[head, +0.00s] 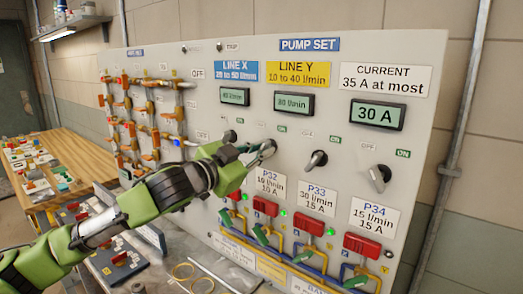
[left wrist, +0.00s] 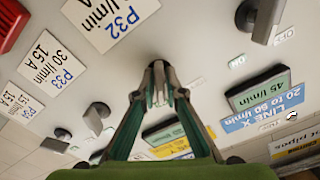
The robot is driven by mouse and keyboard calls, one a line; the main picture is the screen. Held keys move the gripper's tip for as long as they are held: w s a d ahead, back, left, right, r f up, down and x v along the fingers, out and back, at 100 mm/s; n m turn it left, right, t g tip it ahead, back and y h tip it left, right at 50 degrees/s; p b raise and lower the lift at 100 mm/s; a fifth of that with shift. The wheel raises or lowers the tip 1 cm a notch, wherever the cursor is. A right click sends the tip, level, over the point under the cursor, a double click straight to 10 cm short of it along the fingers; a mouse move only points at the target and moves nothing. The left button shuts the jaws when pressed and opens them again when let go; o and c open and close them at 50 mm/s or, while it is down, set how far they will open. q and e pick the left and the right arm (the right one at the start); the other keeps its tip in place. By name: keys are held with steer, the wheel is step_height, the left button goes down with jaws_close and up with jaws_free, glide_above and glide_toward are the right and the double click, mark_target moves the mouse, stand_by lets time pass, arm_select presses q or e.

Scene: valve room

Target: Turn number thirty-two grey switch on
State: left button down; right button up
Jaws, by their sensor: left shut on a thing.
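The panel has a row of grey rotary switches above labels. My left gripper (head: 264,152) reaches the switch above the P32 label (head: 270,184) and is shut on it. In the left wrist view my gripper (left wrist: 158,88) has its tips together around the grey P32 switch, just beside the P32 label (left wrist: 112,18). The fingers mostly hide this switch, so I cannot tell its angle. The grey P33 switch (head: 316,160) and the grey P34 switch (head: 378,178) stand free to the right. My right gripper is not in view.
Red handles, including one under P34 (head: 367,246), line the panel below the labels. The displays include a 30 A one (head: 377,114). Orange-handled pipework (head: 128,120) is at the left. A wooden bench (head: 75,150) with loose parts stands at the far left.

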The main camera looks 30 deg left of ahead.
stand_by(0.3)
arm_select(q)
steer(key=c, duration=2.2)
jaws_free()
steer(key=shift+o, duration=0.2)
steer(key=shift+s, duration=0.1)
steer(key=s, duration=1.1)
steer(key=shift+s+a, duration=0.4)
steer(key=shift+a, duration=0.05)
